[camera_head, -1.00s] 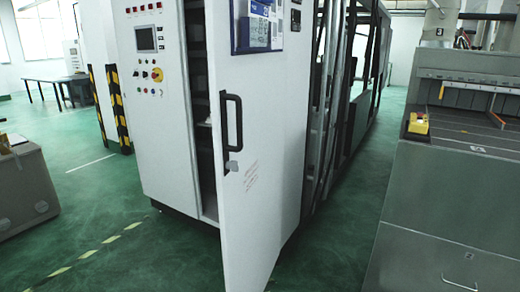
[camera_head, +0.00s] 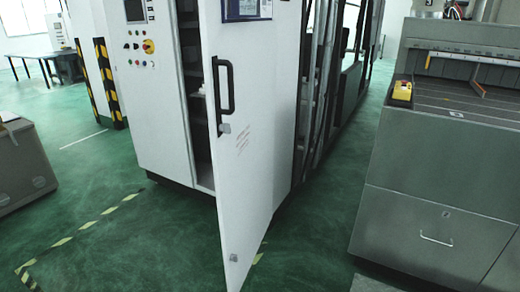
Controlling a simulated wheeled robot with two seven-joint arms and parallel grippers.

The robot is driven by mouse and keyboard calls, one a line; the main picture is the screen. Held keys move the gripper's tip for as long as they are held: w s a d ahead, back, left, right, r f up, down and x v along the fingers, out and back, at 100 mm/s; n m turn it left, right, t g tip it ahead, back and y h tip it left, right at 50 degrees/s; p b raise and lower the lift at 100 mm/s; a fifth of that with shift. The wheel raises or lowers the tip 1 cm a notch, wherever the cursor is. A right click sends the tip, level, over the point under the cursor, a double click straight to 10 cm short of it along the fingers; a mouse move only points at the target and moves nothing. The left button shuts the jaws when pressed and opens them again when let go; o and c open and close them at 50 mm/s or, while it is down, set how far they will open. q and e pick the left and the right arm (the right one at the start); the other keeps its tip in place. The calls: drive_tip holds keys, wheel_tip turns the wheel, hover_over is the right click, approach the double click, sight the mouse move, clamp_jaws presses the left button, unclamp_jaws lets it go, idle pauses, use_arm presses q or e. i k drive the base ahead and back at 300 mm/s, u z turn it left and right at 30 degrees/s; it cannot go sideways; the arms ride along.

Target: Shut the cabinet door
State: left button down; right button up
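The white cabinet (camera_head: 155,105) stands left of centre, with a screen, buttons and a yellow-red switch on its front panel. Its door (camera_head: 255,150) stands open, swung out toward me, with its free edge at the left. A black handle (camera_head: 224,88) and a small grey lock plate (camera_head: 225,129) sit near that edge. Dark shelves (camera_head: 196,95) show in the gap between cabinet and door. Neither of my grippers is in view.
A grey-green machine (camera_head: 440,165) with a yellow box with a red button (camera_head: 402,90) stands at the right. A beige case (camera_head: 22,165) is at the left edge. Green floor (camera_head: 120,230) is clear in front, with striped tape.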

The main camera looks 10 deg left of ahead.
sight(239, 51)
drive_tip(key=u, duration=0.55)
drive_tip(key=k, duration=0.2)
drive_tip(key=z, duration=1.3)
drive_tip(key=i, duration=0.7)
drive_tip(key=u, duration=0.7)
